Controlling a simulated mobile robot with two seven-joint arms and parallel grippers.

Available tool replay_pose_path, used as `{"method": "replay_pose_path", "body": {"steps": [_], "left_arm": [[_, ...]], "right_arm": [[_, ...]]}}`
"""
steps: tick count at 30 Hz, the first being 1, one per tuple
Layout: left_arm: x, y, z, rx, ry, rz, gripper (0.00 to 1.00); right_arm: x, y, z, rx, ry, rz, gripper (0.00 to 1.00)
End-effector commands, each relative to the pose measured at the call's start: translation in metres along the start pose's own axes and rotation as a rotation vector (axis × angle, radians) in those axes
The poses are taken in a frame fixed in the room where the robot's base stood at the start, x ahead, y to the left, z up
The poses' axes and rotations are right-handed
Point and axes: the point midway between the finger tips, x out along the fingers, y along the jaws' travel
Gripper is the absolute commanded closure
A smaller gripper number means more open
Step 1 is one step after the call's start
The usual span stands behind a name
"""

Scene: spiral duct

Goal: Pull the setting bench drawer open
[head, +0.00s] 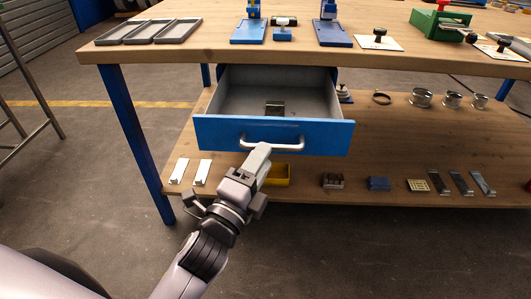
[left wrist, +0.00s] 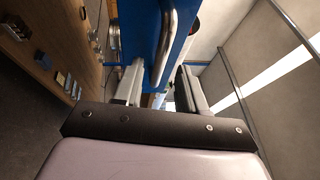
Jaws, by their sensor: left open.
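The blue-fronted drawer (head: 215,132) hangs pulled out from under the setting bench (head: 290,62). Its grey inside shows, with a small dark metal piece (head: 275,107) lying in it. The silver bar handle (head: 285,147) is on the drawer front. My left gripper (head: 262,152) is just in front of and below the handle's left part. In the left wrist view, the handle (left wrist: 164,45) stands ahead of my open fingers (left wrist: 160,88), roughly in line with the gap between them. I cannot tell whether they touch it. My right gripper is not in view.
Grey trays (head: 165,31) and blue fixtures (head: 333,33) stand on the bench top. A blue leg (head: 135,130) is left of the drawer. Floor in front is clear.

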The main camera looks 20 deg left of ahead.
Motion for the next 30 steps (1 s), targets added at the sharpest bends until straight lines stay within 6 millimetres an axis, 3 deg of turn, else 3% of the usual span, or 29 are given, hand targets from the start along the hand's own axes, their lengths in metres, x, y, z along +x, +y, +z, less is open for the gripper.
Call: {"method": "replay_pose_path", "body": {"steps": [3,10,30], "left_arm": [[-0.017,0.001,0.000,-0.001,-0.001,0.003,0.59],[-0.038,0.001,0.000,0.000,-0.001,0.001,0.59],[-0.043,0.003,0.000,-0.024,0.000,0.011,0.59]], "right_arm": [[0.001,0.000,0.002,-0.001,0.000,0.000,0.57],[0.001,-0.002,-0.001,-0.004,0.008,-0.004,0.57],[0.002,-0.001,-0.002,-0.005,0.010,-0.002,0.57]]}}
